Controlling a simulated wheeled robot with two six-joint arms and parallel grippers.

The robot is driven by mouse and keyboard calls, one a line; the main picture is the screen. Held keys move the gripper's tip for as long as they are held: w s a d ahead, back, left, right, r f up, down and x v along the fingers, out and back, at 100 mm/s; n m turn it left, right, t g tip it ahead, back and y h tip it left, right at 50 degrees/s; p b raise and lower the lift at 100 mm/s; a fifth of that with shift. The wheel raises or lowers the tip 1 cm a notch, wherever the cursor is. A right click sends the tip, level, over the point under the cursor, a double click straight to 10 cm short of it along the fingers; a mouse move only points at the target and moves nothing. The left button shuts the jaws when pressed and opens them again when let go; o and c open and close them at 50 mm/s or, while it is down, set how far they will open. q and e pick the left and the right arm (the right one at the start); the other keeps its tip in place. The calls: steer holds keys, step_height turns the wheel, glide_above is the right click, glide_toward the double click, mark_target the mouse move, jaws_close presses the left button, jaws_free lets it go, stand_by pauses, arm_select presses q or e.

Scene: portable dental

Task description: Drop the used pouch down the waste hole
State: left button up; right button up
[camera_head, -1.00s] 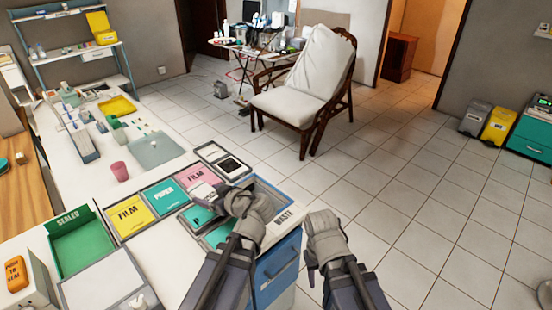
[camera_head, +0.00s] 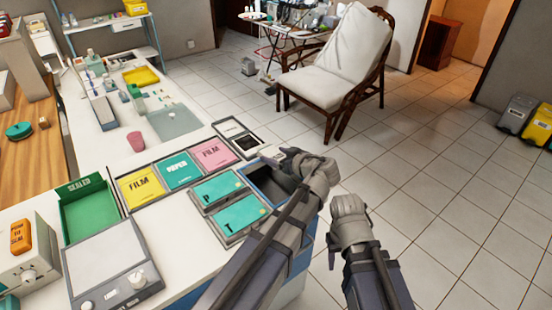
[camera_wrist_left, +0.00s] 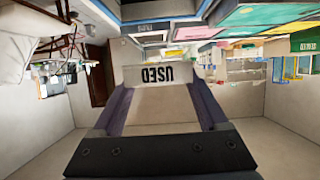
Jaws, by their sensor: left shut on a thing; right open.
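The used pouch (camera_head: 272,154) is a small white packet above the far edge of the waste hole. In the left wrist view, the pouch (camera_wrist_left: 165,75) shows its "USED" label upside down between the fingers. My left gripper (camera_head: 294,158) is shut on it at the hole's far right side. The waste hole (camera_head: 268,185) is a dark rectangular opening with a blue-grey rim, partly hidden by my left arm. My right gripper (camera_head: 347,203) is open and empty, to the right of the counter over the floor.
Left of the hole lie teal P and T cards (camera_head: 238,212) in trays. Yellow, teal and pink pouch trays (camera_head: 177,171) are behind them. A small framed dark device (camera_head: 240,140) sits beyond the hole. A green "SEALED" bin (camera_head: 88,215) and sealer (camera_head: 110,265) stand left.

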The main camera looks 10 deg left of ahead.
arm_select(q)
steer(key=shift+f, duration=0.15)
arm_select(e)
steer(key=shift+f, duration=0.15)
arm_select(q)
step_height(320, 180, down, 7)
steer(key=b, duration=0.7)
arm_select(e)
step_height(320, 180, down, 7)
steer(key=shift+r, duration=0.2)
arm_select(q)
steer(key=o, duration=1.2)
steer(key=shift+s+r, duration=0.1)
steer(key=shift+r, duration=0.15)
arm_select(e)
steer(key=shift+r, duration=0.1)
